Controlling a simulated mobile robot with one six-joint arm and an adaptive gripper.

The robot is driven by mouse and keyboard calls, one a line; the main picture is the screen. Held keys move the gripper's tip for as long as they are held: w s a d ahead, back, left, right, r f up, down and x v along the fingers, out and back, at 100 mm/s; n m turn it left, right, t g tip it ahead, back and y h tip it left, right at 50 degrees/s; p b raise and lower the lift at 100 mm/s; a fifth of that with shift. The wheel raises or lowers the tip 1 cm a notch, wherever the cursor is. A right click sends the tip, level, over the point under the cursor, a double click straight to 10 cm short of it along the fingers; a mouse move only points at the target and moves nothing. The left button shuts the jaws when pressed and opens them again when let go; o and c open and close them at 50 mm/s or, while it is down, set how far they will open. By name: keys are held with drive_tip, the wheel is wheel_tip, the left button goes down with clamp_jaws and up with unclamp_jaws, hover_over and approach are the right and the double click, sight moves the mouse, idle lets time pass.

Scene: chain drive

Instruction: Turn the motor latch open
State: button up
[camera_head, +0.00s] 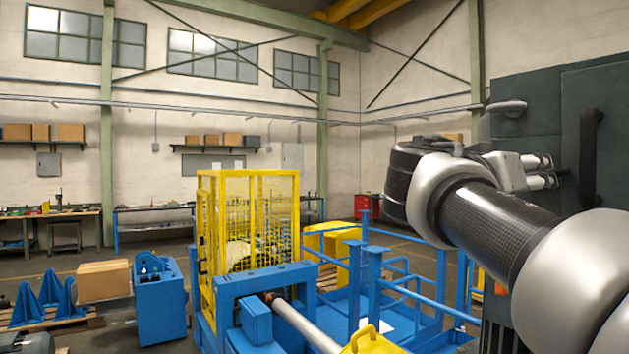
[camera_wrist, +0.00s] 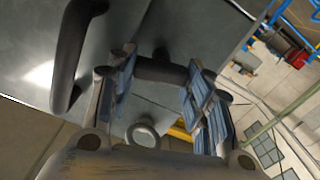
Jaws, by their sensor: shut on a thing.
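My gripper (camera_head: 545,171) is at the dark grey cabinet face on the right in the head view. In the wrist view its two blue-grey fingers (camera_wrist: 160,95) are on either side of a short dark bar (camera_wrist: 161,71), which seems to be the motor latch. The gripper is shut on this bar. The bar lies crosswise between the fingers, close to the grey panel. Its ends are partly hidden by the fingers. In the head view the latch cannot be made out at the fingertips, so its turn angle is unclear.
A large dark handle (camera_wrist: 72,55) stands close to the left finger; the head view shows it too (camera_head: 590,130). A rounded grey fitting (camera_head: 508,107) sticks out above my gripper. Blue railings (camera_head: 410,290) and a yellow cage (camera_head: 248,230) stand to the left.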

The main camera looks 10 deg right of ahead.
drive_tip(key=shift+w+f+n+p, duration=0.1)
drive_tip(key=shift+n+p, duration=0.35)
drive_tip(key=shift+n, duration=3.25)
drive_tip(key=shift+w+f+n+p, duration=0.1)
drive_tip(key=shift+n+p, duration=0.35)
drive_tip(key=shift+n, duration=3.25)
drive_tip(key=o, duration=1)
drive_tip(key=shift+o, duration=0.2)
drive_tip(key=v, duration=1.2)
